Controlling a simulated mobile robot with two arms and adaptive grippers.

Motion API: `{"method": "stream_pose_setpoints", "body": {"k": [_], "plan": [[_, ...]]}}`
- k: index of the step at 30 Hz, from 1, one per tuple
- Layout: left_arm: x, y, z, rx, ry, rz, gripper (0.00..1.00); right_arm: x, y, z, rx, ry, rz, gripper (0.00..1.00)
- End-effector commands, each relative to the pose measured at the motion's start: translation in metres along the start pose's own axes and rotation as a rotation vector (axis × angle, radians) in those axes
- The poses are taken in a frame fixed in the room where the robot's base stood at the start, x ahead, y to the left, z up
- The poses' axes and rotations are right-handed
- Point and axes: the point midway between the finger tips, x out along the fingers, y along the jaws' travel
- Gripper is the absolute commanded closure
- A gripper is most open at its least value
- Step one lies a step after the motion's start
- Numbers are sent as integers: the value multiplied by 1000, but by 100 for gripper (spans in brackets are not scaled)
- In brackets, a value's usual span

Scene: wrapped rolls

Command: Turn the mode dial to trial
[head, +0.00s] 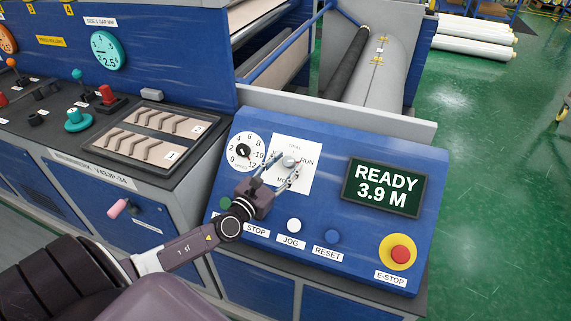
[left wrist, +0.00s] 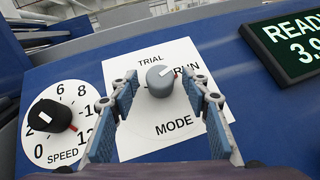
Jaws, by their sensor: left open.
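The mode dial (head: 289,160) is a grey round knob on a white label plate on the sloped blue panel. In the left wrist view the knob (left wrist: 160,82) carries a short white mark on its upper right, towards RUN. TRIAL is printed above the knob and MODE below it. A left-hand label is mostly hidden by a finger. My left gripper (head: 277,174) is open, with one finger on each side of the knob. In the left wrist view the gripper (left wrist: 159,88) shows a gap between each finger and the knob. My right gripper is not in view.
A black speed dial (head: 243,151) sits just left of the mode plate. A READY 3.9 M display (head: 384,188) is to the right. Below are a white jog button (head: 294,225), a blue reset button (head: 332,237) and a red emergency stop (head: 400,253).

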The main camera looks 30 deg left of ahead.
Motion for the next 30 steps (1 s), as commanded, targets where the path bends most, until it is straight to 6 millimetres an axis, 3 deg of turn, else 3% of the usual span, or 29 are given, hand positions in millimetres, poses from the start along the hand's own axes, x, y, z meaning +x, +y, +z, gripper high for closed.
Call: {"method": "stream_pose_setpoints", "body": {"k": [8, 20, 30], "plan": [[1, 0, 0, 0, 1, 0, 57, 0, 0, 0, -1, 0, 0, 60], [1, 0, 0, 0, 1, 0, 99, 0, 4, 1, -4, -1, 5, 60], [1, -1, 1, -35, 1, 40, 99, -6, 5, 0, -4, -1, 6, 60]]}}
